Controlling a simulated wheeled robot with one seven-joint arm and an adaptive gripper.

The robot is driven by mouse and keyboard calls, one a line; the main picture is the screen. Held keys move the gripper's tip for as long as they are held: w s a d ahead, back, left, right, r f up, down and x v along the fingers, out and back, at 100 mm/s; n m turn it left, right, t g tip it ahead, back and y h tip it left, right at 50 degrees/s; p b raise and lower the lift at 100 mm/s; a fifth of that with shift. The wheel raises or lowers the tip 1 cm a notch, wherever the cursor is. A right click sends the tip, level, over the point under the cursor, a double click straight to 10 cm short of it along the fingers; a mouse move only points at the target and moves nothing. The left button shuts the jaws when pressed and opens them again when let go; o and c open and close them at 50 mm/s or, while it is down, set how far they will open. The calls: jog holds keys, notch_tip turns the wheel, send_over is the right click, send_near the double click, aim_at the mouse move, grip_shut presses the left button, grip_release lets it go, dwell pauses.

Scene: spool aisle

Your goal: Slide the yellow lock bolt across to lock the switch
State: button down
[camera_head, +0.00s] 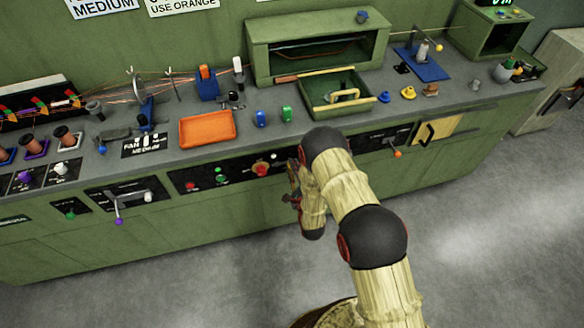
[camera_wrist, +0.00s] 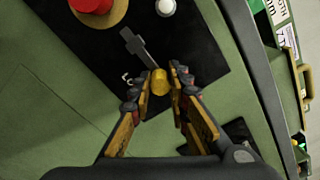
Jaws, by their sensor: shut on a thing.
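The yellow lock bolt (camera_wrist: 160,80) shows in the wrist view as a small yellow knob on a black panel. My gripper (camera_wrist: 161,88) has its two fingertips on either side of the knob and is shut on it. In the head view my gripper (camera_head: 293,182) is at the front face of the green bench, at the right end of the black control panel (camera_head: 205,177). There my gripper and arm hide the bolt.
A red button (camera_wrist: 92,5) and a white knob (camera_wrist: 166,7) sit near the lever. On the bench top are an orange tray (camera_head: 207,129), a green bin (camera_head: 318,106) and small blue and green pieces. The floor in front is clear.

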aim_at(281, 163)
jog(key=shift+s+a+b, duration=0.15)
jog(key=shift+s+a, duration=0.1)
jog(key=shift+a, duration=0.55)
jog(key=shift+s+a+b, duration=0.15)
jog(key=shift+s+a, duration=0.05)
jog(key=shift+a, duration=0.6)
jog(key=c, duration=1.7)
grip_release()
jog(key=shift+a, duration=0.1)
jog(key=shift+o, duration=0.2)
jog(key=v, duration=1.2)
